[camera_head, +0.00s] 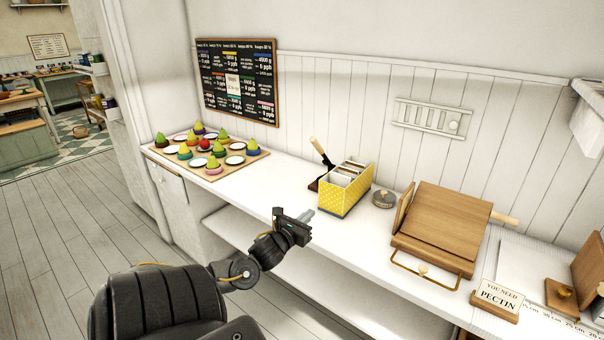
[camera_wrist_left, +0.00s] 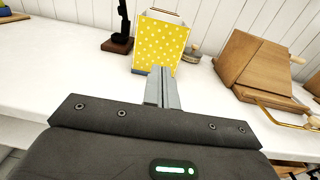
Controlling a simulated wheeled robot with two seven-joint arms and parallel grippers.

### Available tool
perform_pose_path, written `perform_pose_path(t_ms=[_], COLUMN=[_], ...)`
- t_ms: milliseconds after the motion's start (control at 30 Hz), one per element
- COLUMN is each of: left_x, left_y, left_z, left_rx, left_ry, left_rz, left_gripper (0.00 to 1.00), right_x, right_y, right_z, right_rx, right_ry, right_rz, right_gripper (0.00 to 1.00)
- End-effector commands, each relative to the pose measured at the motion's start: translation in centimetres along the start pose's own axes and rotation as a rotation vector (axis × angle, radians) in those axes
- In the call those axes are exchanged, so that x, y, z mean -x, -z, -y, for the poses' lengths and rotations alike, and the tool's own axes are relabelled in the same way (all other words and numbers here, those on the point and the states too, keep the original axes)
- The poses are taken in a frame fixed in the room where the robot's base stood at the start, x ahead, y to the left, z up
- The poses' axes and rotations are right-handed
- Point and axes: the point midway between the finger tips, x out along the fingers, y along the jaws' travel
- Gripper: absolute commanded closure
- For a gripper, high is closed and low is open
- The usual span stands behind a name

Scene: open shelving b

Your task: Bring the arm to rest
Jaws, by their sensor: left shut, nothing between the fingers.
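My left gripper (camera_head: 306,215) is over the front part of the white counter (camera_head: 262,193) in the head view, in front of the yellow box and apart from it. Its fingers (camera_wrist_left: 162,88) are closed together with nothing between them in the left wrist view. The left arm comes in from the bottom left, bent at the elbow. My right gripper does not show in either view.
A yellow dotted box (camera_head: 345,199) with dividers stands beyond the gripper; it also shows in the left wrist view (camera_wrist_left: 160,42). A wooden stand (camera_head: 440,225) is to the right. A board (camera_head: 232,173) with several fruit-topped cups is to the left. A lower shelf (camera_head: 300,262) runs underneath.

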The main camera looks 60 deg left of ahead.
Motion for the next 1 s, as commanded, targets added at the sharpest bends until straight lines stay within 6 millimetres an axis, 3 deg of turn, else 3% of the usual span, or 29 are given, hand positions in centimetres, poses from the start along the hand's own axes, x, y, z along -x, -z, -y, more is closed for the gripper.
perform_pose_path(t_ms=[200, 733, 867, 1000], left_x=[2.1, 2.5, 4.0, 8.2], left_y=[0.0, 0.2, 2.9, 8.8], left_z=[-0.1, 0.1, 1.3, 4.9], left_rx=[-0.002, 0.015, 0.193, 0.639], left_ry=[0.0, -0.002, -0.028, -0.142], left_rz=[-0.001, -0.008, -0.095, -0.298], left_gripper=[1.0, 1.0, 1.0, 1.0], right_x=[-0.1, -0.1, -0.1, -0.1], right_y=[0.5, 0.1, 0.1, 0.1], right_z=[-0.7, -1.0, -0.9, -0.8], right_rx=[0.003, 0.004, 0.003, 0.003], right_ry=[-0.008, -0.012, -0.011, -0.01], right_rz=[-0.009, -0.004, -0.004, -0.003], right_gripper=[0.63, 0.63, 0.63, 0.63])
